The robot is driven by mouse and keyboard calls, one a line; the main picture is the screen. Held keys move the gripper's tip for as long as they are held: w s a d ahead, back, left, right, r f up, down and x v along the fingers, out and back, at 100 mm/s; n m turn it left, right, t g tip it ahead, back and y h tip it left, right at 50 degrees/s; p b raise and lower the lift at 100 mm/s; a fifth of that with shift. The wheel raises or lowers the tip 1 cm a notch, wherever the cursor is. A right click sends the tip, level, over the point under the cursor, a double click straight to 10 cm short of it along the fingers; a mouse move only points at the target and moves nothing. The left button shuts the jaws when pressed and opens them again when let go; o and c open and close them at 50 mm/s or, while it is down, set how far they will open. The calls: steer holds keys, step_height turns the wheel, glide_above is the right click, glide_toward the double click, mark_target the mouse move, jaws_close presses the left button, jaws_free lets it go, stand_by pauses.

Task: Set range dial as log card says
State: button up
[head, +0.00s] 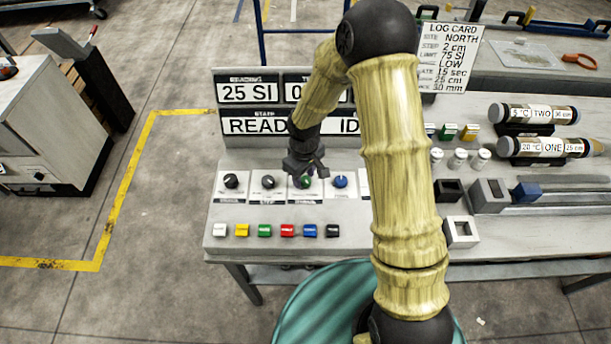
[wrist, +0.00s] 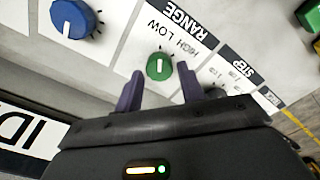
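The green range dial (wrist: 159,67) sits on a white panel marked RANGE, with HIGH and LOW printed above it in the wrist view. Its white pointer line runs roughly up-down there; I cannot tell which label it marks. My gripper (wrist: 160,85) is open, its two purple fingers apart on either side of the dial's near edge, with no clear contact. In the head view my gripper (head: 305,170) hangs over the green dial (head: 306,183) and partly hides it. The log card (head: 449,58) stands at the back right and shows LOW, under 75 SI.
A blue dial (head: 340,181) and black dials (head: 268,182) flank the green one. Several coloured buttons (head: 265,230) line the bench front. Displays (head: 249,92) behind read 25 SI and READY. Labelled core tubes (head: 545,147) lie at right. My arm hides part of the bench.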

mark_target(305, 179)
steer(key=shift+o, duration=0.7)
steer(key=shift+s+d+f, duration=0.1)
steer(key=shift+s, duration=0.05)
step_height(305, 179, up, 17)
steer(key=shift+r+b, duration=0.2)
steer(key=shift+b, duration=0.1)
steer(key=s+d+m+t, duration=0.2)
steer(key=s+d+m, duration=0.6)
steer(key=s+d, duration=0.4)
steer(key=shift+s+d+f+m, duration=0.15)
steer(key=shift+s+d+m, duration=0.2)
steer(key=shift+d, duration=0.5)
